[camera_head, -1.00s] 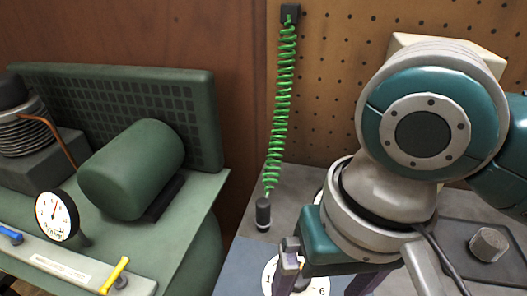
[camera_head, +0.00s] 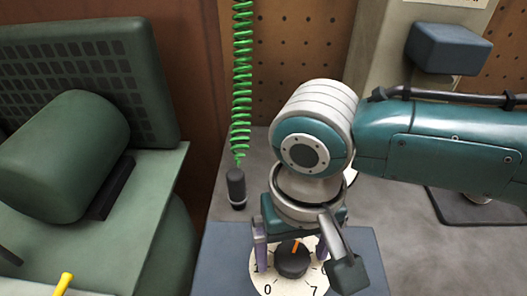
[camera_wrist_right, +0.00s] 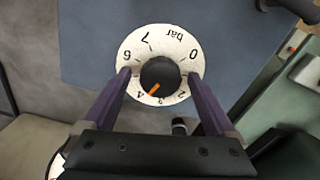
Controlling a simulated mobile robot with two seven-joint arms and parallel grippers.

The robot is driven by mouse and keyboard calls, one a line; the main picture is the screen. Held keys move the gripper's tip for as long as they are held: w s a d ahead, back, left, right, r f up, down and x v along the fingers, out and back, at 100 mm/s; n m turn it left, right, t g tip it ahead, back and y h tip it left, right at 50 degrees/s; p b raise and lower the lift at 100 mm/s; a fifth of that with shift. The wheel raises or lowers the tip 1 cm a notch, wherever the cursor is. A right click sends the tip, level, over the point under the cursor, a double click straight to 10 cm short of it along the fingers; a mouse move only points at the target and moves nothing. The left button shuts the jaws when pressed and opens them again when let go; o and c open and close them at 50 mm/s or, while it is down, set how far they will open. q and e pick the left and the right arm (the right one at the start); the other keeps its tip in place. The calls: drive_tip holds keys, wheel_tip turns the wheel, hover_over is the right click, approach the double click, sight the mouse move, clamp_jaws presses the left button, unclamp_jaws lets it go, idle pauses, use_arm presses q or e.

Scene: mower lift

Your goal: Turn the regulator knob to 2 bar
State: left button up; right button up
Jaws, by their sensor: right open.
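The regulator knob (camera_head: 291,262) is a dark round knob with an orange pointer on a white dial (camera_head: 270,284) marked in bar. It also shows in the right wrist view (camera_wrist_right: 160,70), where the pointer lies between 3 and 4. My right gripper (camera_head: 291,258) is above the dial with its purple fingers open on either side of the knob. In the wrist view my right gripper (camera_wrist_right: 159,75) shows a gap between each finger and the knob. The fingers cover parts of the dial's edge. My left gripper is not in view.
The dial sits on a blue-grey panel (camera_head: 218,262). A coiled green hose (camera_head: 242,85) hangs behind it, ending in a dark fitting (camera_head: 236,188). A green compressor (camera_head: 62,155) stands at the left. A blue-grey box (camera_head: 447,48) is at the upper right.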

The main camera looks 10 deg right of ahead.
drive_tip(key=shift+f, duration=0.1)
drive_tip(key=c, duration=1.3)
